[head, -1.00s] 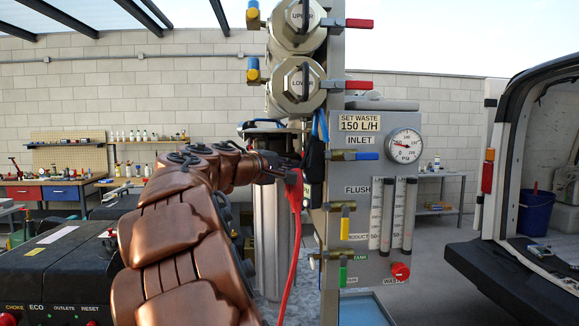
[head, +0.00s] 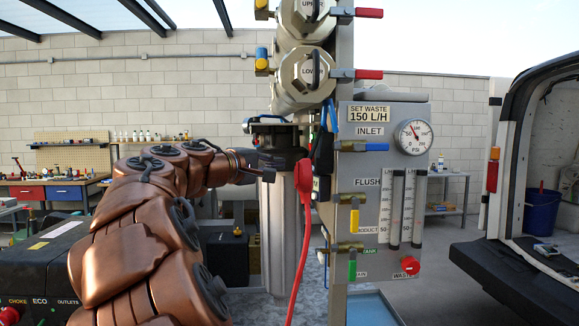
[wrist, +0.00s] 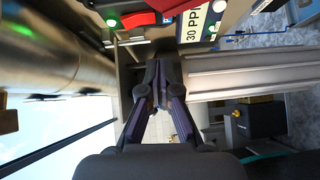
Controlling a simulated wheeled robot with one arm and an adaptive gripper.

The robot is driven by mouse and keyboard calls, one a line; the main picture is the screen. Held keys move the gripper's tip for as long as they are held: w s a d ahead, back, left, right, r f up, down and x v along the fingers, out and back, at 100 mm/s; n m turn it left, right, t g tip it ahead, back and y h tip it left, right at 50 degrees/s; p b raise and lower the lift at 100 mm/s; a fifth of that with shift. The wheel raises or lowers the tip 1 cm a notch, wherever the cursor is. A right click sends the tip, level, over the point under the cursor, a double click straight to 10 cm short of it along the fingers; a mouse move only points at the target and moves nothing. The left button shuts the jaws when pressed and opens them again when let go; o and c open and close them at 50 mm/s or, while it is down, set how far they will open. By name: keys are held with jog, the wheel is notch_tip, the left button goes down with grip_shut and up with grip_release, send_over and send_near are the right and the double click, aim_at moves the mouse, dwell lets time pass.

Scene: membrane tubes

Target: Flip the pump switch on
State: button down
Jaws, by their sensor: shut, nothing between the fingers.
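In the head view the switch is hidden on the panel's left side face. My gripper (wrist: 155,100) is shut and empty, its fingertips below the rocker in the picture and apart from it. In the head view my gripper (head: 272,168) is left of the panel, partly lost against dark parts.
The grey panel (head: 382,270) carries a pressure gauge (head: 415,137), several valves and a red knob (head: 411,267). A red cable (head: 301,250) hangs by its left edge. A pale column (head: 275,235) stands close to my gripper. A white van (head: 510,130) is at right.

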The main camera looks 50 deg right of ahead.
jog(key=a+b, duration=0.1)
jog(key=a, duration=0.5)
jog(key=shift+w+a+f, duration=0.15)
jog(key=shift+w+f, duration=0.15)
jog(key=shift+w, duration=0.15)
jog(key=s+a+f+y, duration=0.3)
jog(key=f, duration=0.6)
jog(key=s+a+f+t+y, duration=0.1)
jog(key=s+a+f+y, duration=0.2)
jog(key=f, duration=0.5)
jog(key=s+a+f+y, duration=0.3)
jog(key=f, duration=0.6)
jog(key=s+a+f+y, duration=0.2)
jog(key=s+a+f, duration=0.2)
jog(key=a+f, duration=0.2)
jog(key=s+a+f+n+g+y, duration=0.1)
jog(key=s+a+f+y, duration=0.2)
jog(key=a, duration=0.7)
jog(key=s+a+f+y, duration=0.3)
jog(key=s+a+f, duration=0.4)
jog(key=a+f, duration=0.1)
jog(key=shift+s+f+g, duration=0.2)
jog(key=shift+f+g, duration=0.1)
jog(key=shift+f, duration=0.5)
